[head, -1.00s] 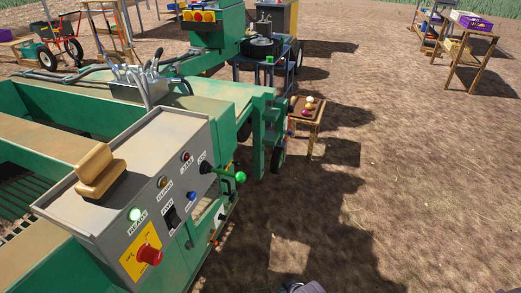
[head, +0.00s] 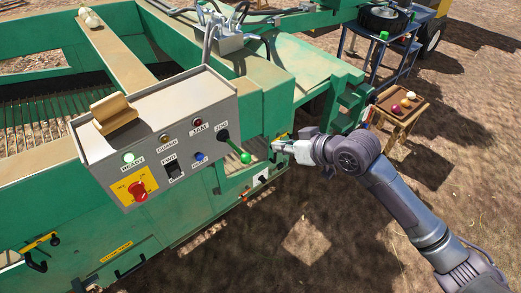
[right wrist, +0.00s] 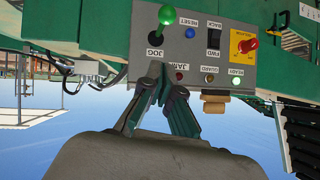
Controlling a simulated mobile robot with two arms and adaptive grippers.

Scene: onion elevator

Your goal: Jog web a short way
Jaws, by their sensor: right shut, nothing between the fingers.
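In the right wrist view, which is upside down, the green knob (right wrist: 167,15) stands beyond the fingertips. My right gripper (head: 279,147) is shut and empty, just right of the knob and apparently apart from it. Its fingers (right wrist: 166,76) also show in the right wrist view. The green READY light (head: 128,158) glows. The web's dark rods (head: 35,125) show inside the green frame at left. My left gripper is out of view.
A small wooden table (head: 397,125) with onions stands at right. Open dirt (head: 340,250) lies in front.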

